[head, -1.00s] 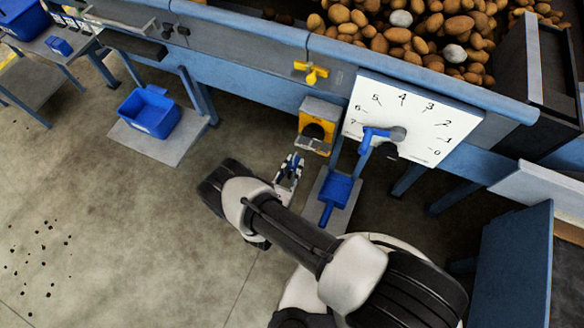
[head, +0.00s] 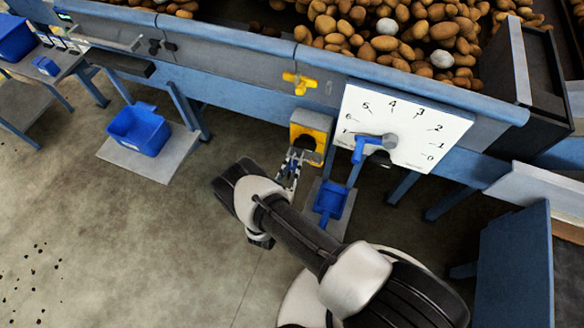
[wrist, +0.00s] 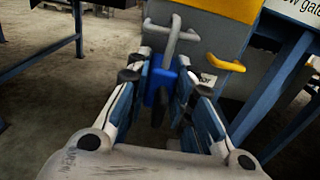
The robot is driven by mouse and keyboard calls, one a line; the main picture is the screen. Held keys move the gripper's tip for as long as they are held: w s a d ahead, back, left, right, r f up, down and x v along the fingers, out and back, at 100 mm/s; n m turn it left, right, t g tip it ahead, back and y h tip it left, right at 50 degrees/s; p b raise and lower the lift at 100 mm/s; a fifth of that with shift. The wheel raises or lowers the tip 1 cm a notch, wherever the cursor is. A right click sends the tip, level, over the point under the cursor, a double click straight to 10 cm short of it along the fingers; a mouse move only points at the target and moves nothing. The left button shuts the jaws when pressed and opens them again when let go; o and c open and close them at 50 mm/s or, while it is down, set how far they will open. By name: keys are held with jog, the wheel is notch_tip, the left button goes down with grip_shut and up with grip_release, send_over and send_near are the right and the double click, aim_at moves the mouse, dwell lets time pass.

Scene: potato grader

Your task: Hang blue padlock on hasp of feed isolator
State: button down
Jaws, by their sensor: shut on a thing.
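The blue padlock (wrist: 158,84) is upright between the fingers of my gripper (wrist: 160,92) in the wrist view, and the gripper is shut on it. Its grey shackle (wrist: 173,42) points up and overlaps the grey bar of the hasp (wrist: 190,36) on the feed isolator. I cannot tell whether the shackle is around the bar or just in front of it. The feed isolator (head: 309,124) is a yellow and grey box below the blue machine beam. In the head view my gripper (head: 292,161) is right at its lower front, and the padlock is too small to make out.
A yellow bent handle (wrist: 226,63) sticks out right of the hasp. A white dial plate (head: 420,124) with a blue lever (head: 366,146) stands right of the isolator. A blue scoop (head: 330,200) lies below. A blue bin (head: 140,128) stands at left. The floor at left is open.

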jog(key=c, duration=1.3)
grip_release()
jog(key=shift+s, duration=0.1)
